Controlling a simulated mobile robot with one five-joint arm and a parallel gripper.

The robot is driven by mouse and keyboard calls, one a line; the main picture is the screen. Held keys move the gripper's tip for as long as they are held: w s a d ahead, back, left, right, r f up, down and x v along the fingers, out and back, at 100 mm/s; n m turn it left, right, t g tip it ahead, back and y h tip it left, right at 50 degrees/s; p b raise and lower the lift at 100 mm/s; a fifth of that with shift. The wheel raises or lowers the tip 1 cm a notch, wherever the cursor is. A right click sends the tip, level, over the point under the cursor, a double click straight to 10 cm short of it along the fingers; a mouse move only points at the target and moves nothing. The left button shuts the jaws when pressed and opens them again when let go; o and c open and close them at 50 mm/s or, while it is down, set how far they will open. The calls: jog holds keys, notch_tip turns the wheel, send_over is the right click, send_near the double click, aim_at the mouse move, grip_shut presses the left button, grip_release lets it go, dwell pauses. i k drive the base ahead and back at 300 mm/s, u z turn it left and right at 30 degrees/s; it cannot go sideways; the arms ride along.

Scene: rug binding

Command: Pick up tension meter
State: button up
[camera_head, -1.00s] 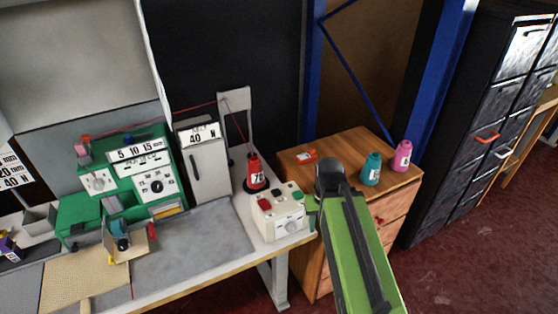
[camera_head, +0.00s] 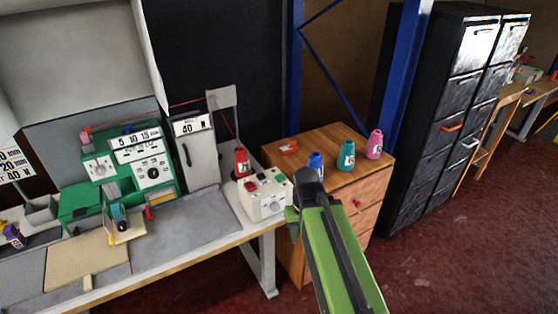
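A small flat orange-red object (camera_head: 289,147) lies on top of the wooden drawer cabinet (camera_head: 325,148), near its back left. It may be the tension meter, but it is too small to be sure. My green arm reaches up from the lower right. Its end, with my gripper (camera_head: 292,222), is in front of the cabinet and beside the bench's right end, apart from the orange-red object.
Blue (camera_head: 315,163), teal (camera_head: 346,156) and pink (camera_head: 375,145) spools stand on the cabinet.

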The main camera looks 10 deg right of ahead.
aim_at(291, 148)
jog(key=z, duration=0.2)
jog(key=i, duration=0.5)
jog(key=u, duration=4.3)
jog(key=i, duration=0.1)
jog(key=z, duration=0.75)
jog(key=k, duration=1.5)
jog(key=z, duration=0.95)
